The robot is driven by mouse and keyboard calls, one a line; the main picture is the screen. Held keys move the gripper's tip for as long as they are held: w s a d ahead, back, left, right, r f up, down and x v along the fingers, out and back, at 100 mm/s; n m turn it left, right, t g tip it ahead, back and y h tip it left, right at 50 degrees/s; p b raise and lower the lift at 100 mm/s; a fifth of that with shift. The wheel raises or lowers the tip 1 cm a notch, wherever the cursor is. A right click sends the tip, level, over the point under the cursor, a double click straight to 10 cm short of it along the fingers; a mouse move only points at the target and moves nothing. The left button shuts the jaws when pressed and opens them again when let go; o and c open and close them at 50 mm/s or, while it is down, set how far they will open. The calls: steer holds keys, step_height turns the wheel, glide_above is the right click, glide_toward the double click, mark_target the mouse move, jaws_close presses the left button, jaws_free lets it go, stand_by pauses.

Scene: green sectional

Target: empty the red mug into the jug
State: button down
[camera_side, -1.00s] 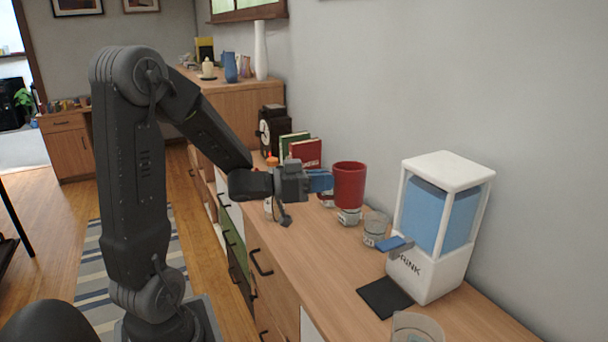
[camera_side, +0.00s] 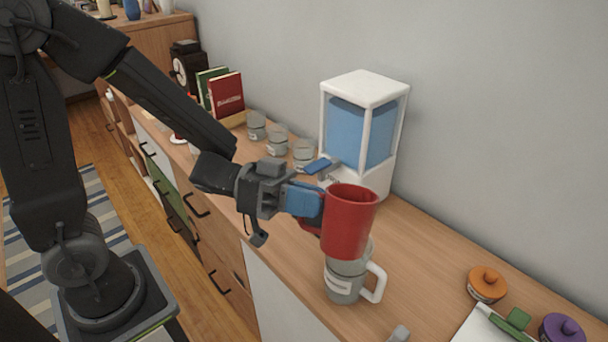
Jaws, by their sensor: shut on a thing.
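The red mug (camera_side: 348,226) is in my gripper (camera_side: 322,209), above the counter in the middle of the side view. My gripper, with blue fingers, is shut on the mug's left side. The mug is about upright with its opening up; its contents cannot be seen. The jug (camera_side: 343,286), clear-grey with a pale handle on its right and a label, stands on the counter. In the picture the mug's bottom overlaps the jug's top and hides part of its rim. I cannot tell whether they touch.
A white drink dispenser (camera_side: 366,90) with blue contents stands behind the mug by the wall. Several small glasses (camera_side: 277,141) line up left of it, near books (camera_side: 227,96). An orange-lidded pot (camera_side: 487,284) and a purple one (camera_side: 561,330) are at right. Counter between is clear.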

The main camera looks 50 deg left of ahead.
steer(key=shift+f+n, duration=1)
steer(key=shift+f, duration=2.7)
steer(key=shift+w+a+r+n, duration=0.3)
steer(key=shift+w+r+n, duration=0.35)
steer(key=shift+n, duration=2.3)
steer(key=shift+w+a+r+n, duration=0.35)
steer(key=shift+r+n, duration=0.35)
steer(key=shift+n, duration=2.2)
steer(key=shift+w+a+r+n, duration=0.2)
steer(key=shift+w+r+n, duration=0.45)
steer(key=shift+n, duration=2.3)
steer(key=m, duration=0.2)
steer(key=s+m, duration=0.1)
steer(key=shift+d+r, duration=0.25)
steer(key=shift+r, duration=0.1)
steer(key=shift+s+r, duration=0.1)
